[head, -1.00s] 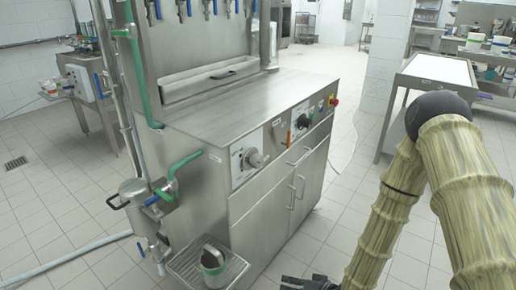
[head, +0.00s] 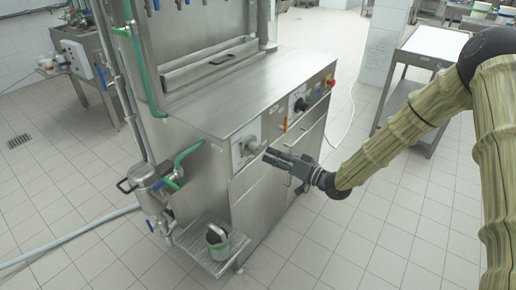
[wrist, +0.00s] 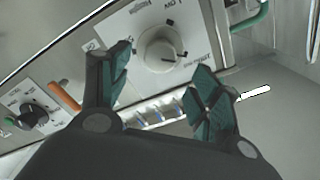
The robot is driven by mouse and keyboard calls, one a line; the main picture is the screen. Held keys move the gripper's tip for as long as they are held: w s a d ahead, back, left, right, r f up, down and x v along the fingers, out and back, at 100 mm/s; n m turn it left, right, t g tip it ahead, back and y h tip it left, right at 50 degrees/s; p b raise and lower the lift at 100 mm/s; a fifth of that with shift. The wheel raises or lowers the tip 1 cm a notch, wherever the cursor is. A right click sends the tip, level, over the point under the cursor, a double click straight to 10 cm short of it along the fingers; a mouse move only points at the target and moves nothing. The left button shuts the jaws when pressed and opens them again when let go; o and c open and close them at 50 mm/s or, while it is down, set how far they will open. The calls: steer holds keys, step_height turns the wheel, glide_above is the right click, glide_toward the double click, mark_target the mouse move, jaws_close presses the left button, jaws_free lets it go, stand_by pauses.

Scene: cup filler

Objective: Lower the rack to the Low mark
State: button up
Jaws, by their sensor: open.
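A pale round knob (head: 253,146) sits on a white plate at the left of the steel machine's front panel. In the wrist view the knob (wrist: 162,48) has a dark line on its face and printed labels around it. An upside-down label (wrist: 172,5) at the top edge seems to read Low. My gripper (head: 272,156) is open in front of the knob. In the wrist view its dark green finger pads (wrist: 158,68) stand apart, either side of the knob, with no visible contact. A wire rack (head: 190,237) at the machine's lower left bears a dark-topped cup (head: 215,238).
A black dial (head: 300,104), an orange lever (head: 286,125) and a red button (head: 333,83) lie further right on the panel. Green pipes (head: 188,153) and a steel canister (head: 146,177) stand left. The floor at the front right is clear.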

mark_target(259, 150)
steer(key=p+x, duration=0.1)
steer(key=x, duration=0.6)
steer(key=shift+w+a, duration=0.1)
steer(key=shift+c, duration=0.3)
steer(key=c, duration=1)
